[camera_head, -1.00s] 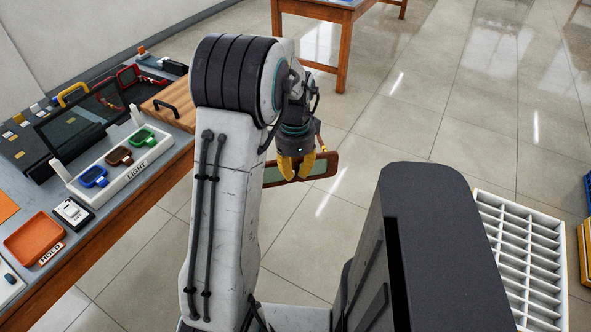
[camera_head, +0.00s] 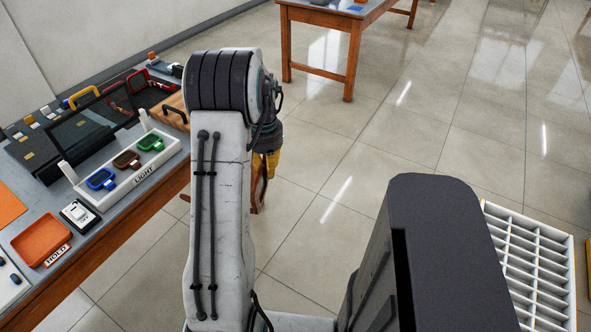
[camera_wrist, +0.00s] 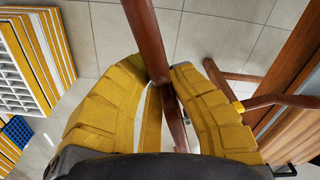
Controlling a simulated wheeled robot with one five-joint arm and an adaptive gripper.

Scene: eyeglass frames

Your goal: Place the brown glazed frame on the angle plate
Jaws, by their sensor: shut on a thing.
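My gripper (camera_head: 270,160) hangs beside the bench's right side, partly behind my own arm. In the wrist view its yellow fingers (camera_wrist: 162,78) are shut on a brown bar (camera_wrist: 147,38), part of the brown glazed frame. In the head view only a brown piece of the frame (camera_head: 258,197) shows below the gripper, clear of the bench; its pane is hidden. In the wrist view a thin brown arm with a yellow collar (camera_wrist: 262,103) sits to the right; I cannot tell whether it belongs to the frame. I cannot pick out the angle plate with certainty.
The bench carries a white LIGHT rack (camera_head: 150,172) with blue, brown and green items, a dark screen (camera_head: 85,135), a white switch (camera_head: 80,216) and an orange HOLD tray (camera_head: 42,240). A white slotted rack (camera_head: 530,265) stands at right. Floor between is free.

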